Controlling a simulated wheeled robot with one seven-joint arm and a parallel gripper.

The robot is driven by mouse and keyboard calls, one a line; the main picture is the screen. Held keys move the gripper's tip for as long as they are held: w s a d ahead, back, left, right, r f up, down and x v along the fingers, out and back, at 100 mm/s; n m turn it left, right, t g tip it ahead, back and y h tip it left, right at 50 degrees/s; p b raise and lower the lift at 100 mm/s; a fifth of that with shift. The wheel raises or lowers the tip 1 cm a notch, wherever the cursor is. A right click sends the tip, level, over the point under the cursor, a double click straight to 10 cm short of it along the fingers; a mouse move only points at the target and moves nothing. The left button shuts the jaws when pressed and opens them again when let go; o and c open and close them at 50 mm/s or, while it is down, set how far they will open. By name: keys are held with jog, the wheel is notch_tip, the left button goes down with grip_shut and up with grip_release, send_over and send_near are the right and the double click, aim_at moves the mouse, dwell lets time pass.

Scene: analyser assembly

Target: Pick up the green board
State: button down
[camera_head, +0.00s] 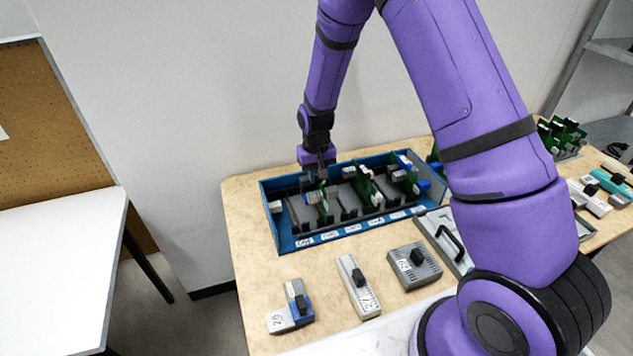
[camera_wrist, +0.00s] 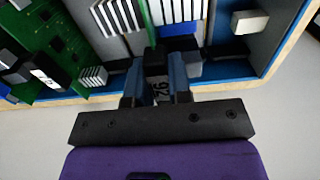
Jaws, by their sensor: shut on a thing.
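A blue open case (camera_head: 345,232) on the wooden table holds several upright green boards. My gripper (camera_head: 318,180) reaches down into the left part of the case, over the leftmost green board (camera_head: 323,210). In the wrist view, my gripper (camera_wrist: 156,92) is shut on a dark tab with a number on it, at the near end of this green board (camera_wrist: 149,22). The board looks upright and still within the case. Its lower part is hidden by the case's inner parts. Two more board groups stand to the right, one at the middle (camera_head: 366,188) and one further right (camera_head: 408,183).
Grey modules with black knobs stand in front of the case: a blue-grey one (camera_head: 292,312), a long one (camera_head: 358,288) and a wide one (camera_head: 414,266). A grey lid with a black handle (camera_head: 447,245) lies to the right. A wall is close behind the table.

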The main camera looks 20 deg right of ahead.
notch_tip(320, 180, up, 14)
jog(key=shift+r, duration=0.2)
dwell(0.4)
jog(key=c, duration=1.6)
grip_release()
grip_shut()
jog(key=shift+f, duration=4.05)
dwell(0.3)
